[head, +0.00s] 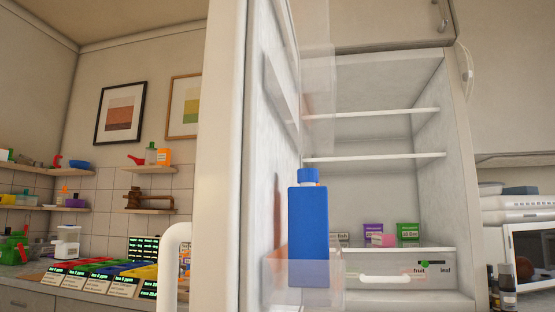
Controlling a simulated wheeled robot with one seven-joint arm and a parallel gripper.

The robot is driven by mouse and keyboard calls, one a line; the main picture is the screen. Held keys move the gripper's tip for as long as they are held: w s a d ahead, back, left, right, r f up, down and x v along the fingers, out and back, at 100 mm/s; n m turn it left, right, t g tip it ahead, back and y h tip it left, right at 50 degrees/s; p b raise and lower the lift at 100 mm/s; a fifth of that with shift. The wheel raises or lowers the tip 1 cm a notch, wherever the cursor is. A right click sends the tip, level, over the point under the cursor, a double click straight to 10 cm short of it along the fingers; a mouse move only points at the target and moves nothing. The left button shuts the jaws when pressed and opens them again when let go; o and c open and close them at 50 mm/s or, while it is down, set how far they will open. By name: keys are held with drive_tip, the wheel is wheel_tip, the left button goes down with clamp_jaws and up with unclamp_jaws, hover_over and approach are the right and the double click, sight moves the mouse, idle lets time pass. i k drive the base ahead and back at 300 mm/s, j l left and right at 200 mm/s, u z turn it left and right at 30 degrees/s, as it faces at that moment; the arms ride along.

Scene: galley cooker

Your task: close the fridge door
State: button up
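The fridge door (224,150) stands wide open in the head view, its edge towards me and its inner side facing right. A white bar handle (176,262) shows at the lower left of the door. A blue bottle (308,235) stands upright in the clear door bin (315,298). The fridge interior (375,85) is open to the right, with white shelves (370,156), small boxes and a drawer (405,274) with a white handle. My gripper is not in view.
A counter (20,290) with coloured packets and wall shelves lies at the left. A microwave (530,250) and dark bottles (507,288) stand right of the fridge. A cabinet (370,22) is above. Floor room is not visible.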

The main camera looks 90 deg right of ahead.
sight(249, 154)
drive_tip(key=i+j+z, duration=0.15)
drive_tip(key=z, duration=1.85)
drive_tip(key=j, duration=0.05)
